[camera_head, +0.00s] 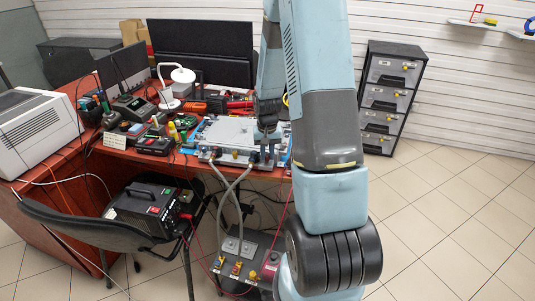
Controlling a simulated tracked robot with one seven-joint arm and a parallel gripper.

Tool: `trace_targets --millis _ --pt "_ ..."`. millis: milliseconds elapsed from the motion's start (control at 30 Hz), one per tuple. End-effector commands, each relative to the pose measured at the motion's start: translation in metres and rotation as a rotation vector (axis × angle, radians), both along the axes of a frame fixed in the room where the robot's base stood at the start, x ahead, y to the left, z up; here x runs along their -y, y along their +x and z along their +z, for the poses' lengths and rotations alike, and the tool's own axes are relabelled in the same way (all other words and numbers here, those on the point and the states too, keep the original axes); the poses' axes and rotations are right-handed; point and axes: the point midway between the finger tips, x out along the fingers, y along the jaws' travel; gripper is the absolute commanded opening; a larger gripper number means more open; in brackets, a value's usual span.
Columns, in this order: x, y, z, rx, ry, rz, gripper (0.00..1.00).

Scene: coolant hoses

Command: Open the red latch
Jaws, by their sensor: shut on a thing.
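My gripper (268,127) points down at the right front part of a flat grey unit (228,130) on the red-brown desk. It is shut on a small part there; that part is too small and covered to identify. I cannot make out a red latch at the fingertips. Two grey hoses (220,178) run from fittings on the unit's front edge, cross, and go down to a lower grey box (238,248). That box carries yellow and red parts on its front.
My arm covers the desk's right end. A desk lamp (178,74), tools and meters crowd the desk's left and back. A drawer cabinet (390,95) stands at right; floor there is clear.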

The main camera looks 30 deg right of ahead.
Motion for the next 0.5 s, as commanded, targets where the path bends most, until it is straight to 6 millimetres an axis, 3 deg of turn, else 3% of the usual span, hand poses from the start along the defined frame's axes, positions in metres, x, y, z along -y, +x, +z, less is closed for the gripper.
trace_targets --millis 233,267,500 --pt "-0.0007 0.0007 0.0002 0.001 0.001 0.002 0.0" --pt "-0.0006 0.0007 0.0002 0.001 0.001 0.002 0.23" --pt "0.0 0.0002 0.0001 0.001 0.0 0.0 0.46"
